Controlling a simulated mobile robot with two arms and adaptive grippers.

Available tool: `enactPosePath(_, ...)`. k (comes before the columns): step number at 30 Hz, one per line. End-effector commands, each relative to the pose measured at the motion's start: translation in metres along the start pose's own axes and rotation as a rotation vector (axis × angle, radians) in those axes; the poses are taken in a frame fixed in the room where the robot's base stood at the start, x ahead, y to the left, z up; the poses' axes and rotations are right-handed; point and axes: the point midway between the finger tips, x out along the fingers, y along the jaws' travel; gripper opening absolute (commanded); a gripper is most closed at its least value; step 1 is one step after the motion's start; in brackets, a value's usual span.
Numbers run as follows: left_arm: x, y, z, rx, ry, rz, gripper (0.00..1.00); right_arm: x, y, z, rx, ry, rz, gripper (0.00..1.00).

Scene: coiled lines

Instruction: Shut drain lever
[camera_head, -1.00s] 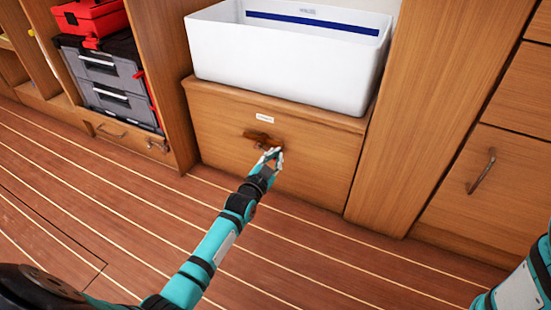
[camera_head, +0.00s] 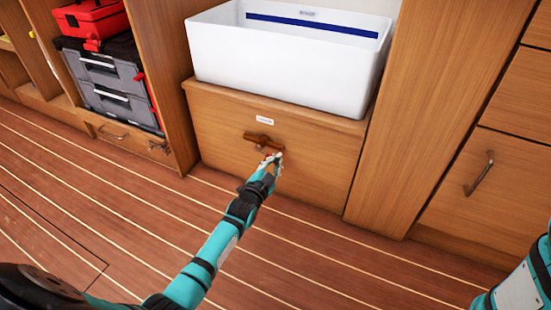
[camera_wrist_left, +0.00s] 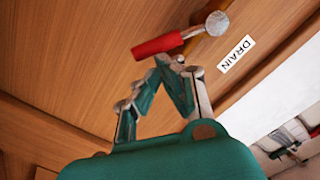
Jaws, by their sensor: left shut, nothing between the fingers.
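The drain lever, with a red handle (camera_wrist_left: 162,45) and a round metal hub (camera_wrist_left: 217,23), is on the wooden front panel (camera_head: 225,130). In the head view a brown bar (camera_head: 262,141) shows at the lever's place, and the handle is small and partly hidden by my gripper. A white label (camera_wrist_left: 237,54) beside the hub reads DRAIN. My left gripper (camera_head: 273,157) is shut and empty, with its fingertips (camera_wrist_left: 170,62) right beside the red handle. I cannot tell whether they touch it. My right gripper is out of view; only my right arm shows at lower right.
A large white tub (camera_head: 280,68) stands on the cabinet above the lever. Grey and red toolboxes (camera_head: 105,80) are stacked at left. A drawer handle (camera_head: 480,173) sticks out at right. The striped wooden floor (camera_head: 120,210) in front is clear.

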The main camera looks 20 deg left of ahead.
Motion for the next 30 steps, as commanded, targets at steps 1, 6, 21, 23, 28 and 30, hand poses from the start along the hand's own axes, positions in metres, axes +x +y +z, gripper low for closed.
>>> enactPosePath(1,0.0,0.001,0.001,0.022,-0.002,0.0,0.0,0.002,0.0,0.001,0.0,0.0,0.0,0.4)
enactPosePath(6,0.0,0.004,0.011,0.141,-0.004,-0.006,0.0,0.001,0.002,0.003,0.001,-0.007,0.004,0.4)
enactPosePath(21,0.002,0.01,0.046,0.61,-0.003,-0.03,0.0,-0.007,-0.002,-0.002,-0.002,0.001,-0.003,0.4)
enactPosePath(23,0.002,0.009,0.05,0.66,-0.002,-0.032,0.0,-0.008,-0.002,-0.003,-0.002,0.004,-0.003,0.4)
enactPosePath(28,0.003,0.007,0.058,0.714,-0.002,-0.034,0.0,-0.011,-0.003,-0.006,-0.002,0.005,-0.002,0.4)
enactPosePath(30,0.003,0.006,0.061,0.712,-0.003,-0.034,0.0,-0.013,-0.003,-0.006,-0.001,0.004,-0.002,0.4)
